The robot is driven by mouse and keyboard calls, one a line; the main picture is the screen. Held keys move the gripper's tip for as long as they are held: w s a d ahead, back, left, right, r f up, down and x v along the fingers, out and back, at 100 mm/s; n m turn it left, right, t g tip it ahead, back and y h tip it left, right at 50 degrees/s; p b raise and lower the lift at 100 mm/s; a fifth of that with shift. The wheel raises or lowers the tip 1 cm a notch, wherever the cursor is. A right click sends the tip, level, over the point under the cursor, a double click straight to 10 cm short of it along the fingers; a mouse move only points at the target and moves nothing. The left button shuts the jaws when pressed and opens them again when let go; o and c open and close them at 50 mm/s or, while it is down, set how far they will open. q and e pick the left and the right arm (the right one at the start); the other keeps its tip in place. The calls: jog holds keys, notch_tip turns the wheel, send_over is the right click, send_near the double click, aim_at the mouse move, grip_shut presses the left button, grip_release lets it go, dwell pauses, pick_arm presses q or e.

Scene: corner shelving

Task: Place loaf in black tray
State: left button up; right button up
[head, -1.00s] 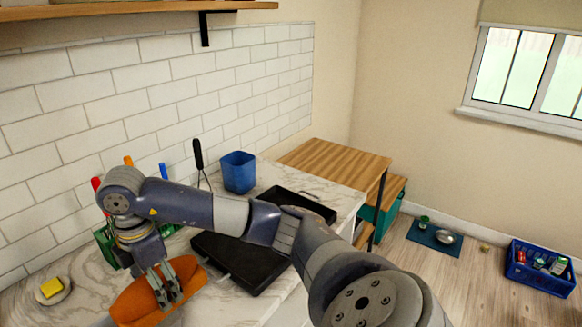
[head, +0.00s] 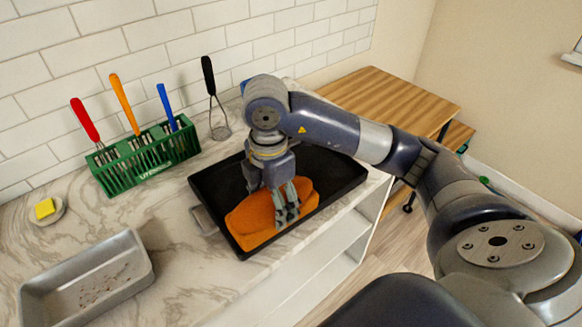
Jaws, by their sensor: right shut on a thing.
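The orange-brown loaf (head: 252,222) is over the near left part of the black tray (head: 335,180), inside its outline. I cannot tell whether it rests fully on the tray bottom. My right gripper (head: 287,212) points down and is shut on the loaf, its fingers hiding part of it. The tray lies on the marble counter, and my arm crosses above its far side. My left gripper is not in view.
A grey metal pan (head: 140,275) with crumbs stands at the lower left. A green utensil rack (head: 150,165) with coloured-handled utensils stands near the tiled wall. A yellow sponge (head: 45,208) sits on a small dish.

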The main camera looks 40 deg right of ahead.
jog(key=w+d+p, duration=0.1)
jog(key=w+d, duration=0.2)
jog(key=w+d+p, duration=0.1)
jog(key=w+d, duration=0.2)
jog(key=w+d+f+p, duration=0.1)
jog(key=w+d, duration=0.2)
jog(key=shift+d+f, duration=0.1)
jog(key=shift+d, duration=0.05)
jog(key=shift+f+p, duration=0.3)
jog(key=shift+p, duration=0.1)
notch_tip(320, 180, down, 2)
jog(key=shift+f+p, duration=0.1)
jog(key=shift+p, duration=0.4)
jog(key=shift+f, duration=0.4)
